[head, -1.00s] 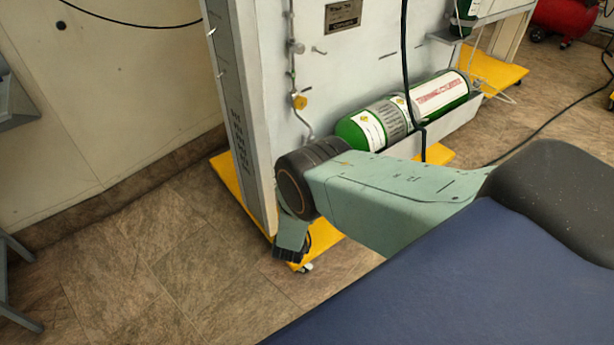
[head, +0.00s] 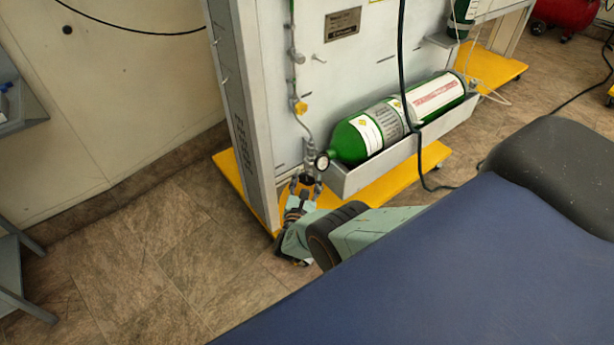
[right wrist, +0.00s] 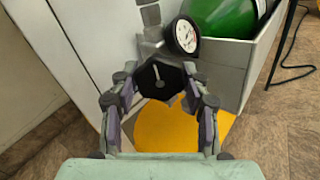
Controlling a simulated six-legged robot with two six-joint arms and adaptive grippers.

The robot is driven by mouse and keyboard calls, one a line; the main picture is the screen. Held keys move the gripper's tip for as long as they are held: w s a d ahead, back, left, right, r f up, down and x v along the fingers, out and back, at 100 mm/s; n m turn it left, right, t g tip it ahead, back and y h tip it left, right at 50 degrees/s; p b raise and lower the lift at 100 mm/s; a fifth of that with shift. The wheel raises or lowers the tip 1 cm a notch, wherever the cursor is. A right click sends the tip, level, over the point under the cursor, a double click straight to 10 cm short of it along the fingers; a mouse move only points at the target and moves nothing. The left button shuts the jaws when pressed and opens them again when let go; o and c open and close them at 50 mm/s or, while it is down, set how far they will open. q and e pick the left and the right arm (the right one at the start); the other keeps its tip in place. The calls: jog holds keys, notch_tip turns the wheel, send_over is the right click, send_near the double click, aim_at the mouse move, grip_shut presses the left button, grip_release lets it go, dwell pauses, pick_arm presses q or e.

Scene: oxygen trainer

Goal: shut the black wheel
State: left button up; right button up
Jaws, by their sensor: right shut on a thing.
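The black wheel (right wrist: 160,77) is a dark, many-sided knob with a light pointer mark, seen between the fingers in the right wrist view. In the head view the wheel (head: 307,181) shows small and partly covered at the lower end of the pipe. My right gripper (right wrist: 160,84) is shut on the wheel, one finger at each side. In the head view the right gripper (head: 305,188) reaches up to the wheel from below. My left gripper is in neither view.
A round pressure gauge (right wrist: 186,35) sits just above right of the wheel. A green cylinder (head: 352,140) lies in a grey trough (head: 350,183) to the right. The panel stands on a yellow base (head: 390,190). Tiled floor (head: 150,260) is clear at left.

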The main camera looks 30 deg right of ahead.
jog(key=shift+m, duration=0.3)
dwell(0.5)
jog(key=o, duration=1.2)
jog(key=shift+c, duration=0.2)
jog(key=shift+f, duration=0.1)
